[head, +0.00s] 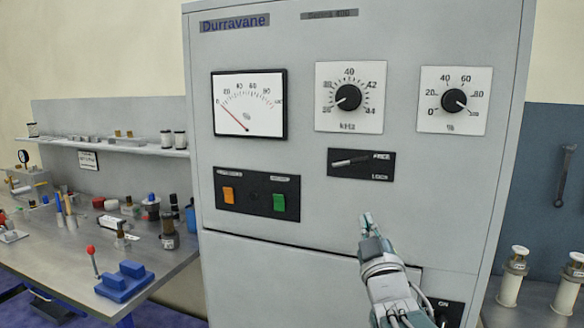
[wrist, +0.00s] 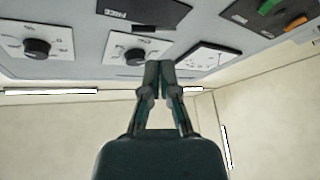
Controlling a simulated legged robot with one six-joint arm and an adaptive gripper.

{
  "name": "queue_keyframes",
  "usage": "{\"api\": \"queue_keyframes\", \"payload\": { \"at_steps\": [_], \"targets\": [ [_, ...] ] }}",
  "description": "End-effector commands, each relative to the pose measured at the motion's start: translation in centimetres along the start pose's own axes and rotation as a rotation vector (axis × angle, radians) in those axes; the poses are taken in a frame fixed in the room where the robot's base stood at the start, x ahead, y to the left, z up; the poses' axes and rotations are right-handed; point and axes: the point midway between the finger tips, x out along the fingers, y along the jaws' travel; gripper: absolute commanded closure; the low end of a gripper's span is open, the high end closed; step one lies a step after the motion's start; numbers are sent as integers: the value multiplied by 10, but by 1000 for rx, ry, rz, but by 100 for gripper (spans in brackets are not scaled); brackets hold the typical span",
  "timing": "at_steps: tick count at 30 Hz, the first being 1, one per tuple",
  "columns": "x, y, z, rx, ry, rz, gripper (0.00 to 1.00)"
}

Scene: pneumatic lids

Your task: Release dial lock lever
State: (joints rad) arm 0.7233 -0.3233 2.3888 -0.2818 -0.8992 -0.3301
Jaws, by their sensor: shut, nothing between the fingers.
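The lock lever (head: 350,161) is a short light handle on a black plate (head: 381,176) at the middle of the grey cabinet front. It lies nearly level, its right end slightly higher, beside small labels that seem to read FREE above and LOCK below. The plate also shows at the top of the wrist view (wrist: 145,12). The kHz dial (head: 348,97) sits above the plate, with its pointer to the lower left. My gripper (head: 368,220) is below and slightly right of the lever, apart from it. Its fingers are together and empty, also in the wrist view (wrist: 159,66).
A percent dial (head: 454,100) is at the upper right and a needle meter (head: 249,103) at the upper left. An orange switch (head: 229,195) and a green switch (head: 279,202) sit left of my gripper. A cluttered bench (head: 160,262) stands at left.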

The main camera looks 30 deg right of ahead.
Motion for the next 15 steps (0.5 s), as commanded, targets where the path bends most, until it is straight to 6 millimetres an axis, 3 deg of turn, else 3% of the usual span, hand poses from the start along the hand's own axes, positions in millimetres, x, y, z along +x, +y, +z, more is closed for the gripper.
{"api": "queue_keyframes", "payload": {
  "at_steps": [3, 8, 15],
  "targets": [
    [-11, 23, 0, -75, 68, 53, 100],
    [-13, 30, -3, -107, 103, 67, 100],
    [21, 31, -7, -103, 103, 65, 100]
  ]
}}
